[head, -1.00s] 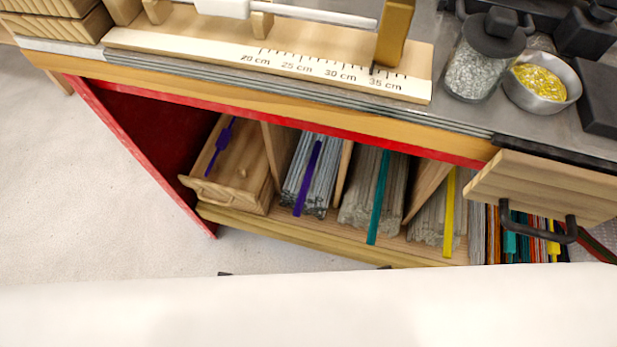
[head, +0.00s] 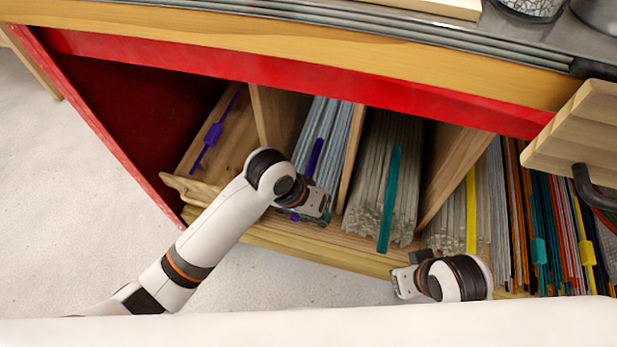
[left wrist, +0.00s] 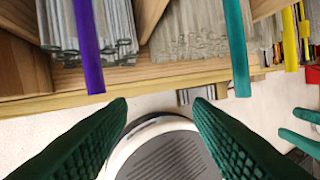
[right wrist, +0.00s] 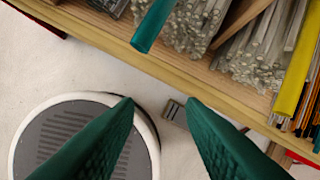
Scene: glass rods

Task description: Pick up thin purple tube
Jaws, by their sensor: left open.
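A thin purple tube with a thicker purple piece at its middle (head: 208,143) lies slanted in the wooden drawer (head: 190,187) at the left of the head view. A wider purple strip (head: 314,158) lies on a bundle of clear rods in the compartment to its right; it also shows in the left wrist view (left wrist: 87,45). My left gripper (head: 316,206) is in front of that bundle and hides the strip's lower part. Its green fingers (left wrist: 162,105) are apart and empty. My right gripper (head: 402,283) is low, in front of the shelf, its fingers (right wrist: 160,104) apart and empty.
A teal strip (head: 390,195) and a yellow strip (head: 471,210) lie on neighbouring rod bundles. Wooden dividers (head: 452,172) separate the compartments. A red edge (head: 300,82) runs above the opening. An open wooden door or drawer front (head: 575,135) juts out at right.

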